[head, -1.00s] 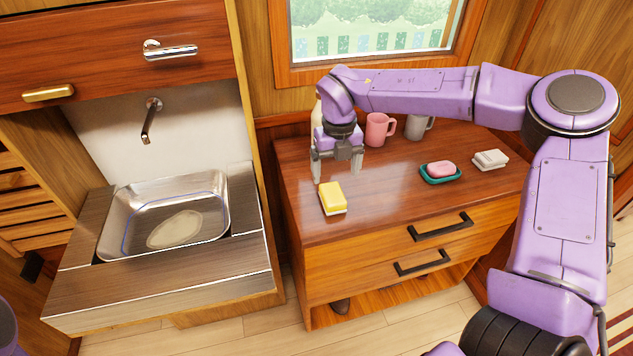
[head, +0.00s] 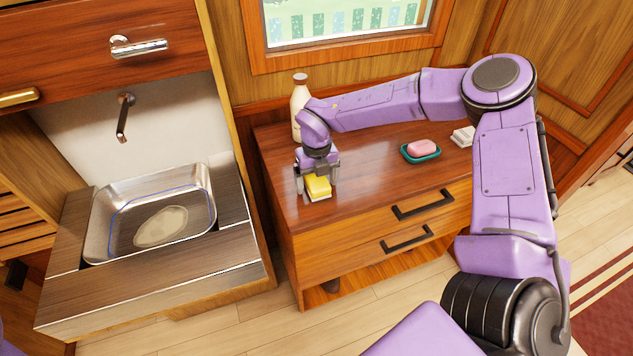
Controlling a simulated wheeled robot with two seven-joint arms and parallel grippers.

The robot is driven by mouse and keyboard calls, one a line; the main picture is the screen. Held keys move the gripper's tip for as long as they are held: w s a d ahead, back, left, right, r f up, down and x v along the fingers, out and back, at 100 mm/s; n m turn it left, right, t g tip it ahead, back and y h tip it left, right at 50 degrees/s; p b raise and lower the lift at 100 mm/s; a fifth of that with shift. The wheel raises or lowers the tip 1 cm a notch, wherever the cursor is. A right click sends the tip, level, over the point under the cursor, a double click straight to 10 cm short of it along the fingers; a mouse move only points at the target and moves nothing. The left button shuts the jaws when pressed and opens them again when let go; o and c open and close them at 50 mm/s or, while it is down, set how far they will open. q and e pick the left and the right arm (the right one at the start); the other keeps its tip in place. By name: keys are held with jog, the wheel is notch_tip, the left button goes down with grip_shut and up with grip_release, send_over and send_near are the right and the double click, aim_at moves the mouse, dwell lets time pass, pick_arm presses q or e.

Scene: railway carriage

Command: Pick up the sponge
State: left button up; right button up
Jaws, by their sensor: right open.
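The yellow sponge (head: 317,187) with a pale lower layer lies on the wooden cabinet top near its left front part. My right gripper (head: 318,189) points down over the sponge, with its jaws open and one finger on the left and one on the right of it. The upper back of the sponge is partly hidden by the gripper. Whether the fingers touch the sponge cannot be told. My left gripper is not in view.
A cream bottle (head: 300,108) stands behind my right wrist. A pink soap (head: 421,147) sits in a teal dish (head: 420,156), with a white block (head: 463,135) to its right. A metal sink (head: 150,220) is at left. The cabinet top's (head: 360,180) middle is clear.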

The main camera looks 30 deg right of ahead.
jog(key=c, duration=1)
jog(key=shift+c, duration=0.2)
notch_tip(320, 180, up, 3)
jog(key=s+a+r+b, duration=0.2)
jog(key=a+r, duration=0.3)
jog(key=a, duration=0.1)
jog(key=s+a+r+b, duration=0.1)
jog(key=a+r+b, duration=0.1)
jog(key=a+r, duration=0.3)
jog(key=a, duration=0.2)
jog(key=shift+s+a, duration=0.3)
jog(key=shift+s, duration=0.1)
